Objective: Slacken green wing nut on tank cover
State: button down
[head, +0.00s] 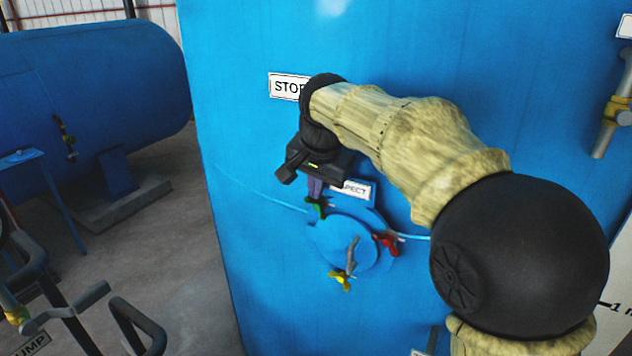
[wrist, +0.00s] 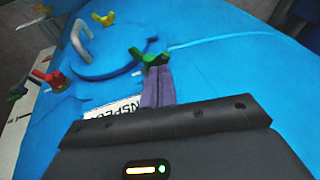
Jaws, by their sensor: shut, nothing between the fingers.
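The round blue tank cover (head: 335,251) sits on the front of the blue tank and has a grey handle (head: 352,254). The green wing nut (head: 319,206) is at the cover's upper left edge in the head view; it also shows in the wrist view (wrist: 147,57). My gripper (head: 315,196) points down at it from above, its purple fingers closed together and empty. In the wrist view the fingertips (wrist: 157,72) end right at the green nut, partly overlapping it. I cannot tell whether they touch it.
A red wing nut (head: 387,242) is at the cover's right and a yellow one (head: 341,280) at its bottom. An INSPECT label (head: 357,190) is above the cover, partly hidden. A pipe with a yellow fitting (head: 615,108) is at far right. Another blue tank (head: 90,85) stands left.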

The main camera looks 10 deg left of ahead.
jog(key=shift+w+a+f, duration=0.25)
jog(key=shift+a+f, duration=0.2)
jog(key=shift+a, duration=0.25)
jog(key=shift+s+d, duration=0.1)
jog(key=shift+d, duration=0.2)
jog(key=shift+s+d+f, duration=0.1)
jog(key=shift+d, duration=0.3)
jog(key=w+v, duration=0.1)
jog(key=v, duration=1.3)
jog(key=shift+w+r, duration=0.15)
jog(key=shift+r, duration=0.1)
